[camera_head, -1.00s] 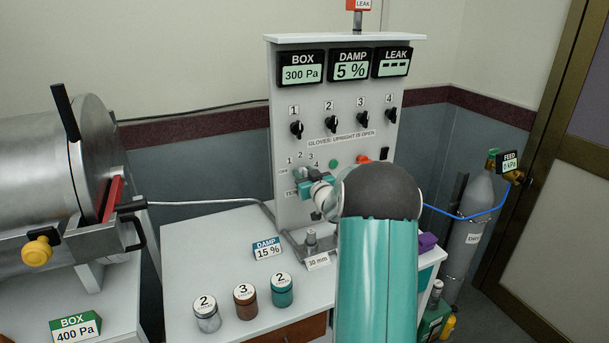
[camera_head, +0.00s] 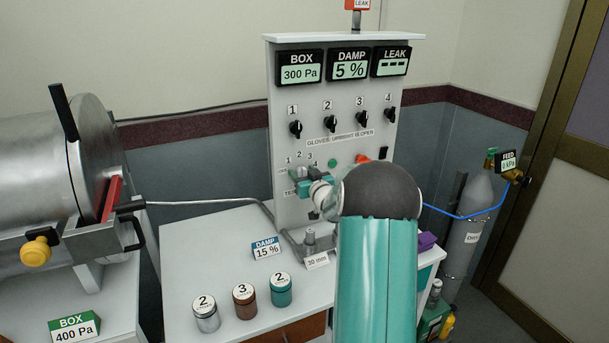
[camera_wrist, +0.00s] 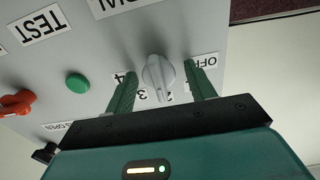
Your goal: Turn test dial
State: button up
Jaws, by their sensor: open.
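The test dial (camera_wrist: 158,77) is a light grey knob on the panel, seen in the wrist view between the two green fingers of my gripper (camera_wrist: 163,84). The fingers are open, one on each side, with a visible gap to the knob. Labels around it include OFF, 3 and 4, partly covered by the fingers. In the head view my gripper (camera_head: 305,180) is at the panel's lower left, and my own arm and gripper hide most of the dial there.
The panel (camera_head: 350,105) carries several black knobs and BOX, DAMP and LEAK displays. A green button (camera_wrist: 77,83) and a red-orange knob (camera_wrist: 15,103) sit beside the dial. Three jars (camera_head: 243,304) stand on the white bench (camera_head: 190,250). A gas cylinder (camera_head: 470,225) stands at right.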

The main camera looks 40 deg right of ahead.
jog(key=shift+s, duration=0.15)
jog(key=v, duration=1.3)
jog(key=shift+s+a, duration=0.15)
jog(key=shift+s, duration=0.1)
